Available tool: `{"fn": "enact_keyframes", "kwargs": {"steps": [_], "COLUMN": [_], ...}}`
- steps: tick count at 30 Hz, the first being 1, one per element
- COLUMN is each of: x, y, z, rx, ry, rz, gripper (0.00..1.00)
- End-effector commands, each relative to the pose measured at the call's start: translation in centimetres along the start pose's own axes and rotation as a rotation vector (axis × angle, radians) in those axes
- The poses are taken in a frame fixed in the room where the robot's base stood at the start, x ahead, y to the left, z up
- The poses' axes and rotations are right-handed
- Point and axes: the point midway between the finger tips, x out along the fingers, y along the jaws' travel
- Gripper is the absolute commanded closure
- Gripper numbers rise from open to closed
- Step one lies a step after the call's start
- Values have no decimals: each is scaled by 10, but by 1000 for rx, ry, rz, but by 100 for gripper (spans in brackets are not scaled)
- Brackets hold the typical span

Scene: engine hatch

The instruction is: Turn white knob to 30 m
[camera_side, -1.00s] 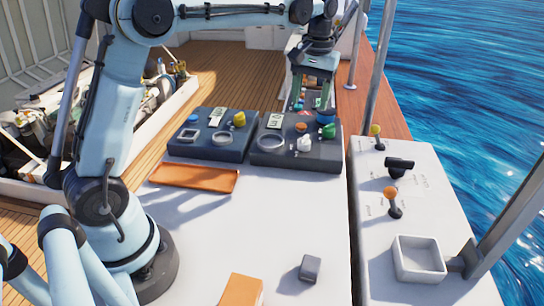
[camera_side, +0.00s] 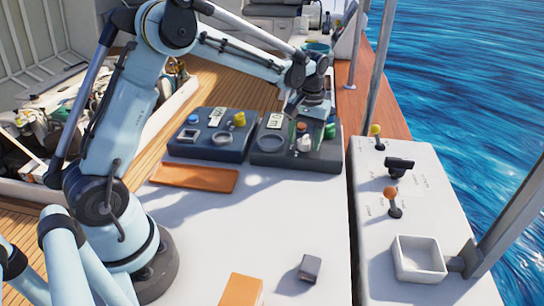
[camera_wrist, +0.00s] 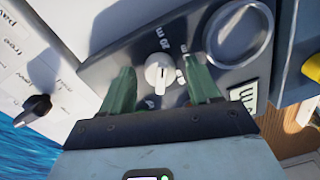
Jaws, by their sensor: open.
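The white knob (camera_wrist: 158,72) shows in the wrist view on a dark panel (camera_wrist: 105,65). A printed "30 m" label (camera_wrist: 163,38) lies just above it in the picture, with partly hidden marks to its right and below. The knob's narrow grip runs roughly up and down in the picture. My gripper (camera_wrist: 159,68) is open, its green fingers on either side of the knob with visible gaps. Contact does not show. In the side view the white knob (camera_side: 304,143) sits on the right dark panel (camera_side: 272,158), below my gripper (camera_side: 305,125).
A grey ring (camera_wrist: 238,35) is beside the knob on the panel. A left panel (camera_side: 205,150) has a yellow knob (camera_side: 239,118). The white worktop (camera_side: 250,215) in front is mostly clear.

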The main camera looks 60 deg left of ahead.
Motion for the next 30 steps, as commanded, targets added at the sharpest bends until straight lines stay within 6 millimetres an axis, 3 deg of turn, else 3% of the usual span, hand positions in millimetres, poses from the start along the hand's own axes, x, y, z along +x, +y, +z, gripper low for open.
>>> {"fn": "enact_keyframes", "kwargs": {"steps": [6, 17, 30], "x": [0, 0, 0], "y": [0, 0, 0], "z": [0, 0, 0], "rx": [0, 0, 107], "ry": [0, 0, 5], "rz": [0, 0, -1], "gripper": [40, 94, 94]}}
